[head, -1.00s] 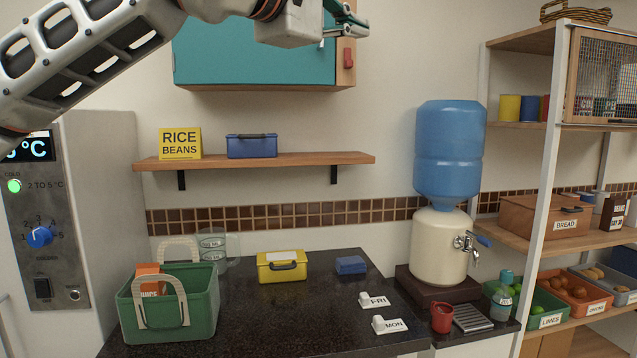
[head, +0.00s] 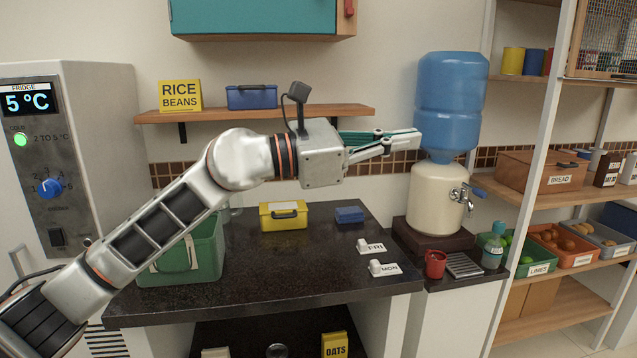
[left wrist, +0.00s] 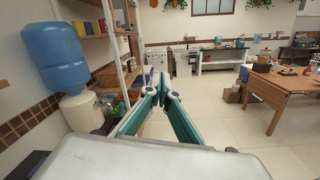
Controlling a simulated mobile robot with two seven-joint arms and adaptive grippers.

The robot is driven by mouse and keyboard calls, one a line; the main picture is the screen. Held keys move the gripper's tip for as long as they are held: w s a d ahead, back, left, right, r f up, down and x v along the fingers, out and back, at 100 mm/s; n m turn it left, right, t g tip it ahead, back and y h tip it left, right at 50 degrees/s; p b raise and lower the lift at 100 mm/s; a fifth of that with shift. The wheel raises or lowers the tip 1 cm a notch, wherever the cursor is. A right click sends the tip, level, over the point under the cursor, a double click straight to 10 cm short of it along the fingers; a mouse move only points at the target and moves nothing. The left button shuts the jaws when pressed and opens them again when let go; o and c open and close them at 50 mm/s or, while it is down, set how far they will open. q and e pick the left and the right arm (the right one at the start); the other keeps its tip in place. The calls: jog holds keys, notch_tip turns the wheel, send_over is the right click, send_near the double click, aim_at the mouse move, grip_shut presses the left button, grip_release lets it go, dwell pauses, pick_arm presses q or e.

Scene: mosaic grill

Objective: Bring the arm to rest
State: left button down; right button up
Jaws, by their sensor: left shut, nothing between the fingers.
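My left arm reaches across the head view from the lower left. My left gripper (head: 405,141) is shut and empty, held in the air above the dark counter (head: 270,280) and just left of the blue water bottle (head: 451,100). In the left wrist view its green fingers (left wrist: 161,88) come together at the tips, with nothing between them. The wrist camera looks out along the fingers into the open room. My right gripper is in neither view.
A wooden shelf (head: 335,112) and the teal cabinet (head: 260,18) are behind and above the arm. The green basket (head: 195,262), yellow box (head: 284,216) and blue box (head: 349,215) stand on the counter. A rack post (head: 530,170) stands at right. Open floor (left wrist: 230,120) lies beyond the fingers.

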pick_arm(q)
jog(key=a+f+m+t+y, duration=0.3)
jog(key=a+f+m+t, duration=0.3)
jog(key=f+m, duration=0.6)
jog(key=a+f+m+t+y, duration=0.3)
jog(key=a+f+m, duration=0.5)
jog(key=f+m, duration=0.5)
jog(key=a+f+m+t+y, duration=0.3)
jog(key=a+f+m+t, duration=0.35)
jog(key=f, duration=0.85)
jog(key=s+a+f+n+g+y, duration=0.2)
jog(key=s+a+f+n+g, duration=0.1)
jog(key=s+f, duration=0.5)
jog(key=s+a+f+n+g+y, duration=0.2)
jog(key=s+a+f, duration=0.3)
jog(key=s+f, duration=0.3)
jog(key=s+a+f+n+g+y, duration=0.2)
jog(key=s+a+f+n+g, duration=0.2)
jog(key=s+f, duration=0.4)
notch_tip(320, 180, down, 5)
jog(key=shift+s+a+r+n+y, duration=0.15)
jog(key=shift+a+n+y, duration=0.1)
jog(key=shift+n+y, duration=0.2)
